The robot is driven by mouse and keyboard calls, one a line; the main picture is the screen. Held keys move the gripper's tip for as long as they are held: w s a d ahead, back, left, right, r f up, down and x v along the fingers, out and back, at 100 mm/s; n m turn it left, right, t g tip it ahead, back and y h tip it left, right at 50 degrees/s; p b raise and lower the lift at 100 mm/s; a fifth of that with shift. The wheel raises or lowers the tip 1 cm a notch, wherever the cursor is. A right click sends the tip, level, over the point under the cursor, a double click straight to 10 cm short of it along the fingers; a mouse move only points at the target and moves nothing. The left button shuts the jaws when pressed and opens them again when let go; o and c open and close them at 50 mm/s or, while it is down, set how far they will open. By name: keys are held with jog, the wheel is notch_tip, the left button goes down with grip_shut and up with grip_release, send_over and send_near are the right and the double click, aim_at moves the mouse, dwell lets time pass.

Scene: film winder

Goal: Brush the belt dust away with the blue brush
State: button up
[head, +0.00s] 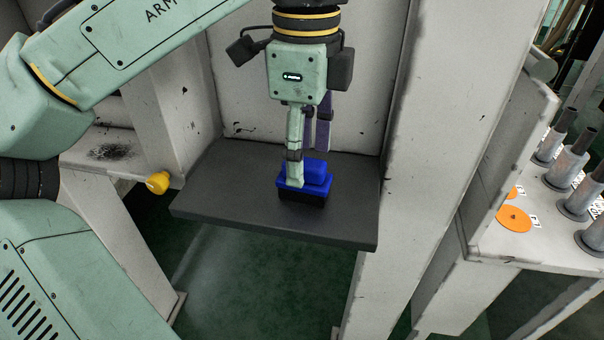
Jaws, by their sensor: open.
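The blue brush (318,175) stands on the dark grey shelf (225,205), with its dark bristle side down. My gripper (305,180) is straight above it, pointing down, with its fingers reaching to the brush. One finger is in front of the brush's near left side; the other finger's tip is hidden behind. The fingers are apart, and I cannot tell whether they touch the brush. A patch of black dust (110,151) lies on the light ledge left of the shelf.
A yellow knob (158,182) sticks out between the ledge and the shelf. Pale upright panels close in the shelf at the back and right. At the far right a white table (500,245) holds orange discs (513,219) and several grey posts (567,165). The shelf's front left is clear.

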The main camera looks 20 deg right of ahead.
aim_at(306, 161)
jog(key=shift+f+p, duration=0.3)
jog(key=shift+f, duration=2.1)
jog(key=shift+c, duration=0.6)
jog(key=c, duration=1.2)
jog(key=shift+r, duration=0.1)
jog(key=shift+r, duration=0.75)
notch_tip(306, 161, up, 2)
jog(key=shift+b, duration=0.4)
jog(key=s+a, duration=0.1)
jog(key=a, duration=0.4)
jog(key=a+r, duration=0.1)
jog(key=a, duration=0.4)
jog(key=s+a, duration=0.1)
jog(key=a, duration=0.4)
jog(key=shift+s+a+r, duration=0.2)
jog(key=shift+s+a, duration=0.1)
jog(key=shift+a, duration=0.1)
